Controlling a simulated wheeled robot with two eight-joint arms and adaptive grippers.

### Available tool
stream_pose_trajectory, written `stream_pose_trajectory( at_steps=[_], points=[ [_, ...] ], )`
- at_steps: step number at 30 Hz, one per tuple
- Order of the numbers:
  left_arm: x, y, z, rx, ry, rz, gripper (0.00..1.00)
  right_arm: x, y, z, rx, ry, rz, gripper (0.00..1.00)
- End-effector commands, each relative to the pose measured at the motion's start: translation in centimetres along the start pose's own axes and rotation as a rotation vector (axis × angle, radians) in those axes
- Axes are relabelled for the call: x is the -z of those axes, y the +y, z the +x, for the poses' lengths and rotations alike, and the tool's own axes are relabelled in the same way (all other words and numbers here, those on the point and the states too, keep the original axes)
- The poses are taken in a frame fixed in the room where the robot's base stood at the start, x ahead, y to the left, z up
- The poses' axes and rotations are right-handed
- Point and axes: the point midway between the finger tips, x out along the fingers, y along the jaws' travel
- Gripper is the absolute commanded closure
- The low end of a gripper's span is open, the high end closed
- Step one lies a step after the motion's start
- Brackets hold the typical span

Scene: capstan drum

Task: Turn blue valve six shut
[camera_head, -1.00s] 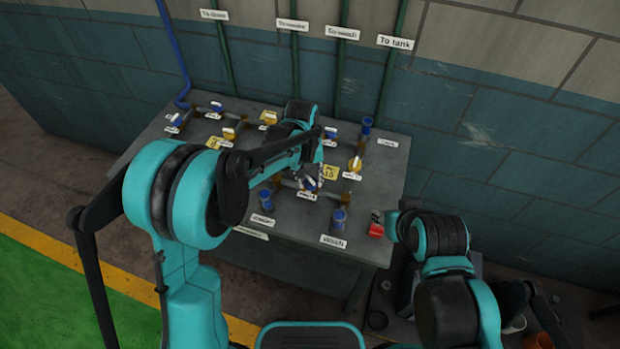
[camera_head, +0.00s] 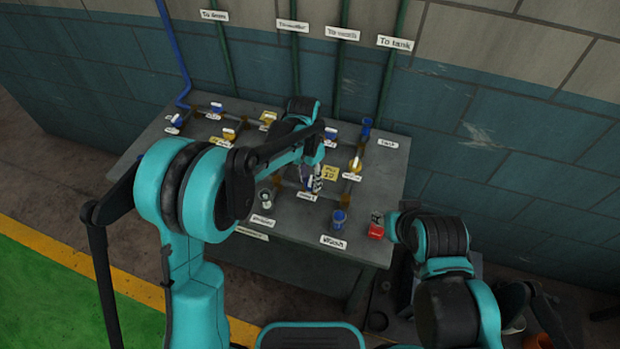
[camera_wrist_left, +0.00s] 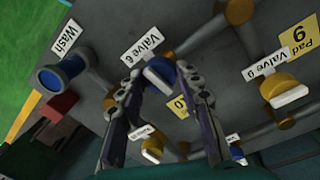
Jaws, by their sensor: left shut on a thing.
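The blue valve six (camera_wrist_left: 158,74) is a round blue knob with a pale bar, beside its "Valve 6" label (camera_wrist_left: 142,47). In the head view the blue valve (camera_head: 309,185) is partly hidden by my fingers. My left gripper (camera_head: 314,181) reaches down over the table to it. In the wrist view the two fingers of my left gripper (camera_wrist_left: 160,79) stand on either side of the knob, shut on it. Whether the knob is fully turned cannot be told.
A blue "Wash" cup (camera_head: 339,219) and a red box (camera_head: 376,231) stand at the table's front right. A pale cup (camera_head: 265,199) stands left of the valve. Yellow valve 9 (camera_wrist_left: 281,89) and pipes lie near the gripper. A wall with pipes bounds the back.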

Motion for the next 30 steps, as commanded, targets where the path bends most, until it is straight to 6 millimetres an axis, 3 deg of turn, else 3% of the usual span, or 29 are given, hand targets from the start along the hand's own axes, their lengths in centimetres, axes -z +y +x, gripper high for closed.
stream_pose_trajectory(
  at_steps=[9,24,25,27,30],
  points=[
    [0.01,-0.02,0.01,0.000,-0.009,0.106,0.94,0.00,0.00,0.00,0.000,0.000,0.000,0.60],
    [0.03,-0.02,0.01,0.000,-0.010,0.124,0.94,0.00,0.00,-0.01,0.000,0.000,0.000,0.60],
    [0.03,-0.02,0.01,0.000,-0.010,0.124,0.63,0.01,0.00,-0.01,0.000,0.000,0.000,0.60],
    [0.03,-0.02,0.01,0.000,-0.010,0.124,0.45,0.00,0.00,-0.01,0.000,0.000,0.000,0.60],
    [0.04,-0.01,0.01,0.000,-0.010,0.123,0.44,0.00,0.00,-0.01,0.000,0.000,0.000,0.60]
  ],
)
